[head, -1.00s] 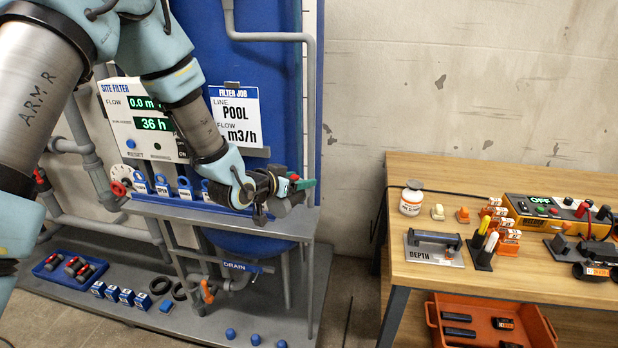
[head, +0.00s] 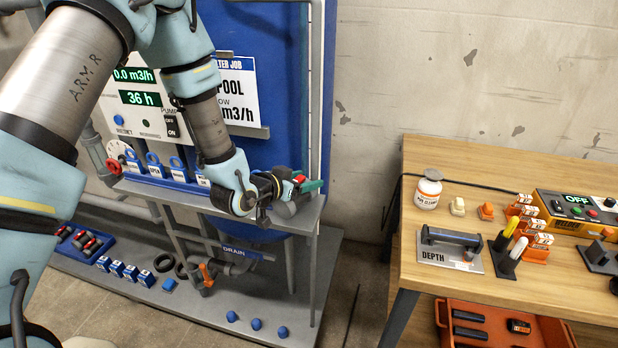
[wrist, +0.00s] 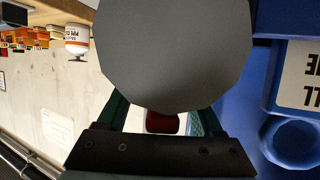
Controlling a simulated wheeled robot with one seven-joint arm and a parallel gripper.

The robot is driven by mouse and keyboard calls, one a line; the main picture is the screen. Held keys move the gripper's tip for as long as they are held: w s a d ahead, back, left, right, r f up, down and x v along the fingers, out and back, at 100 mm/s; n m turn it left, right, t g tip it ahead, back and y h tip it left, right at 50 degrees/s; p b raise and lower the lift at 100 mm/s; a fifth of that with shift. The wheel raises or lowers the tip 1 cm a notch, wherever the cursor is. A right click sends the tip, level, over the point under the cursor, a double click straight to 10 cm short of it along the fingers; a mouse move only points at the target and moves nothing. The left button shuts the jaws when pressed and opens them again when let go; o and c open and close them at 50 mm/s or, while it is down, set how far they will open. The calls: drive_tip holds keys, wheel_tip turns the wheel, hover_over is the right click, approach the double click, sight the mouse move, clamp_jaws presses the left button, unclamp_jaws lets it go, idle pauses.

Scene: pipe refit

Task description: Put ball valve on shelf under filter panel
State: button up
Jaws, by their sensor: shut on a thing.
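My gripper (head: 292,190) is shut on the ball valve (head: 285,208), a grey body with a red part beside the green fingers. In the wrist view the valve's round grey end (wrist: 170,50) fills the upper middle, with a red part (wrist: 162,123) between the fingers. The grey shelf (head: 270,216) runs under the filter panel (head: 136,100). The valve is at the shelf's right end, over or close to its surface; I cannot tell whether it touches. My arm hides part of the panel and shelf.
Blue-ringed tags in a blue holder (head: 165,180) occupy the shelf's left part. A blue tank (head: 270,60) stands behind. Below are a drain pipe with an orange handle (head: 205,275) and blue caps (head: 256,324). A wooden bench (head: 440,160) with tools stands right, across a floor gap.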

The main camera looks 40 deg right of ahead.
drive_tip(key=shift+a+r, duration=0.1)
drive_tip(key=shift+f, duration=0.2)
drive_tip(key=o, duration=1.5)
drive_tip(key=shift+r, duration=0.15)
drive_tip(key=b+v, duration=0.3)
drive_tip(key=v, duration=0.9)
